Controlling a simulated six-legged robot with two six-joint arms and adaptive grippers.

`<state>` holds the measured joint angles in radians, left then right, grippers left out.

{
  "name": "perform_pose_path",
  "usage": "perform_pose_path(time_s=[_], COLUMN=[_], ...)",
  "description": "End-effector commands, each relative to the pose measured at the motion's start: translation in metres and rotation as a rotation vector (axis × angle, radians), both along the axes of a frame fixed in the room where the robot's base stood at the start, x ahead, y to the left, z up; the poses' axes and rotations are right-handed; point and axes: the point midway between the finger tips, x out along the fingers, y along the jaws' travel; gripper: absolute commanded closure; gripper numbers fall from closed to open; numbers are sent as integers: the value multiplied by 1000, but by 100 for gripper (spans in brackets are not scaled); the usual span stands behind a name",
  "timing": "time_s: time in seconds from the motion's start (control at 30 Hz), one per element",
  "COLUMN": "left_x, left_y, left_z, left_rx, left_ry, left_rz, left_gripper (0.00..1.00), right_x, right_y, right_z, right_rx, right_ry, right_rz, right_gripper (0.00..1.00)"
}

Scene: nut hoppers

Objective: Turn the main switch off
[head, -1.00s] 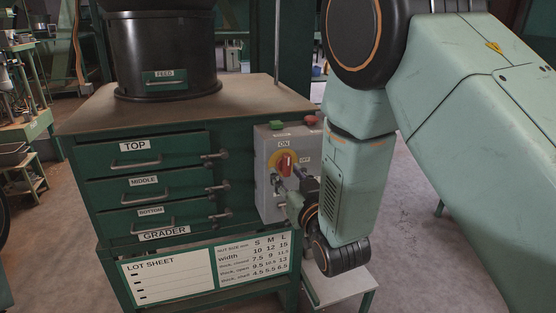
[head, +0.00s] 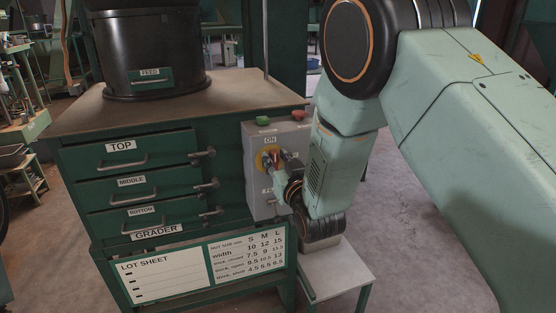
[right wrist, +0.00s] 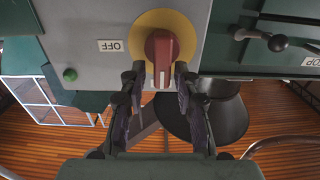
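The main switch has a red handle on a yellow disc (head: 259,161), set in a grey panel (head: 258,203) on the cabinet's right side. In the right wrist view, which shows the panel upside down, the red handle (right wrist: 162,46) points straight down the picture, at right angles to the direction of the OFF label (right wrist: 111,46). The ON label (head: 270,140) shows above the disc in the head view. My right gripper (head: 279,160) is at the switch. In the wrist view its open fingers (right wrist: 160,80) stand either side of the handle's end; contact is unclear. My left gripper is out of view.
Green (head: 263,121) and red (head: 299,115) buttons sit on top of the panel. Left of it are drawers with protruding latches (head: 207,186). A black feed drum (head: 150,60) stands on the cabinet. A small light table (head: 337,272) stands below my right wrist.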

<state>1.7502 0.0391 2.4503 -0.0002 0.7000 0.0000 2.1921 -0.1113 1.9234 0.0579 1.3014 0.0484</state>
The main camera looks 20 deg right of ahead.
Motion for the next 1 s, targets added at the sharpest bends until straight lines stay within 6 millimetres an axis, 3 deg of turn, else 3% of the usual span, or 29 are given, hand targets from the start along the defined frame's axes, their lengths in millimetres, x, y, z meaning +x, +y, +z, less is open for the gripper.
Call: perform_pose_path(time_s=[0.33,0.77,1.0], left_x=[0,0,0], left_y=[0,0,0], left_z=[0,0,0], left_rx=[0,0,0], left_ry=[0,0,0], left_rz=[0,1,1], left_gripper=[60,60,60], right_x=[0,-1,-1], right_y=[0,0,-4], right_z=[0,-2,-2], right_rx=[-1,9,99], right_ry=[0,4,9], right_rz=[2,1,-2], right_gripper=[100,100,100])
